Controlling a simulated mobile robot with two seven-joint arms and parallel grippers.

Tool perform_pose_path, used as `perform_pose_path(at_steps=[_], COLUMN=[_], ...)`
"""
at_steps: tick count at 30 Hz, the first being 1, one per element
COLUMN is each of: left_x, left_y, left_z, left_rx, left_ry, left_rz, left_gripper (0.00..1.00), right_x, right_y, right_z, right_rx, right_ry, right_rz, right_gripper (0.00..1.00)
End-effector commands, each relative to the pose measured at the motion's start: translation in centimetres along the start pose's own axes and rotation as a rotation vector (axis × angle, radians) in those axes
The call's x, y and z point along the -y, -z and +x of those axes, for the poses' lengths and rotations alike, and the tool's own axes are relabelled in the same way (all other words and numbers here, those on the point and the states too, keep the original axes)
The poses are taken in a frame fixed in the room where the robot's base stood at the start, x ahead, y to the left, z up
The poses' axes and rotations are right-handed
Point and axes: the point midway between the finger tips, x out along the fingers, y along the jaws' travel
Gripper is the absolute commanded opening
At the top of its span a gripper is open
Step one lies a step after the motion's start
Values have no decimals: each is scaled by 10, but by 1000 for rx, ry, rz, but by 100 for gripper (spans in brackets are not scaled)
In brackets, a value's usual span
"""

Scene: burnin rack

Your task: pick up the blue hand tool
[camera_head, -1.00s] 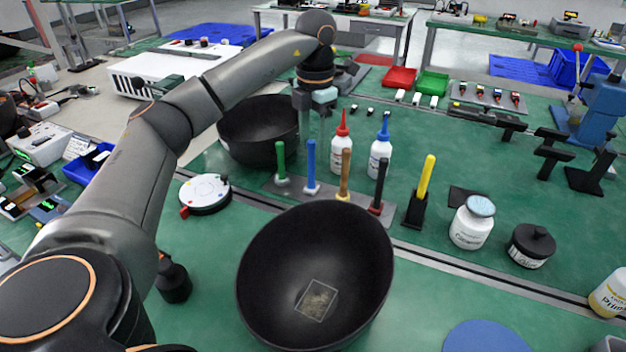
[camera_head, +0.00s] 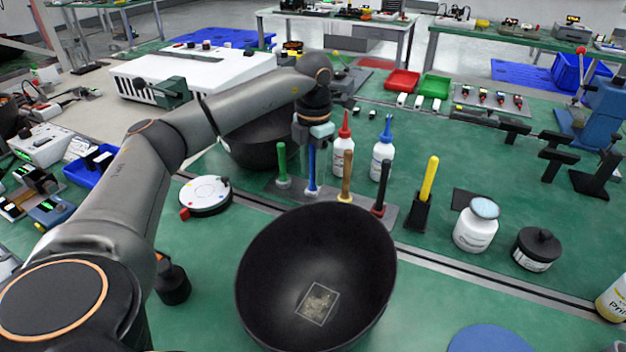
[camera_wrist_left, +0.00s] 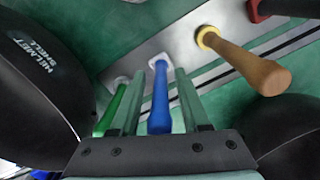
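The blue hand tool (camera_head: 312,172) stands upright in the rack strip (camera_head: 265,187), between a green-handled tool (camera_head: 282,162) and a wooden-handled one (camera_head: 346,176). My left gripper (camera_head: 312,150) points down over the blue tool, its fingers around the handle's upper part. In the left wrist view the blue handle (camera_wrist_left: 160,98) lies between the two fingers (camera_wrist_left: 158,98), with small gaps beside it. The gripper is open. The green tool (camera_wrist_left: 112,110) is just outside the left finger in that view. My right gripper is not in view.
A large black bowl-like shell (camera_head: 265,270) stands in front of the rack, and another (camera_head: 250,155) behind it. Red-capped (camera_head: 343,160) and blue-capped (camera_head: 382,158) bottles stand close behind. A yellow-handled tool (camera_head: 428,180) stands to the right.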

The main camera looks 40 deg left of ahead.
Motion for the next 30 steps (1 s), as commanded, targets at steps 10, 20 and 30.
perform_pose_path(at_steps=[10, 20, 30], left_x=[0, 0, 0], left_y=[0, 0, 0], left_z=[0, 0, -5], left_rx=[0, 0, 2], left_ry=[0, 0, 0], left_rz=[0, 0, 0], left_gripper=[5, 0, 0], right_x=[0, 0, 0], right_y=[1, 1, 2], right_z=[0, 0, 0], right_rx=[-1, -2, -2], right_ry=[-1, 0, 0], right_rz=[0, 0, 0], right_gripper=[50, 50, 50])
